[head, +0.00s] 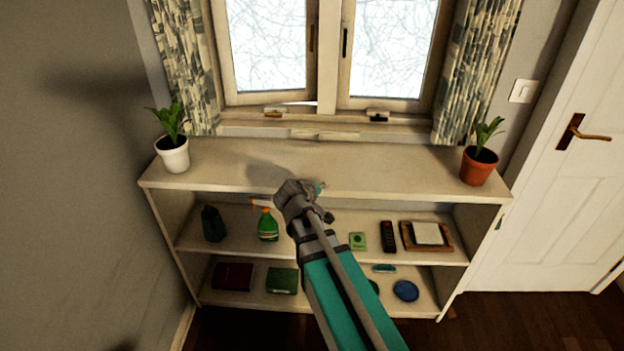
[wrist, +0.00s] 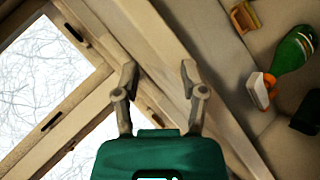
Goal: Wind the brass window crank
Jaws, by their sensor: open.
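The brass window crank (head: 275,112) sits on the bottom frame of the left window sash. A dark crank (head: 377,116) sits at the bottom of the right sash. My gripper (head: 318,190) is over the front edge of the shelf top, below and to the right of the brass crank and well apart from it. In the wrist view my gripper (wrist: 159,73) has its two fingers spread, with nothing between them.
A white-potted plant (head: 173,153) and a terracotta-potted plant (head: 479,165) stand at the ends of the shelf top (head: 400,165), which is otherwise clear. A green spray bottle (head: 267,227) stands below. Curtains (head: 187,65) flank the window. A door (head: 560,190) is at right.

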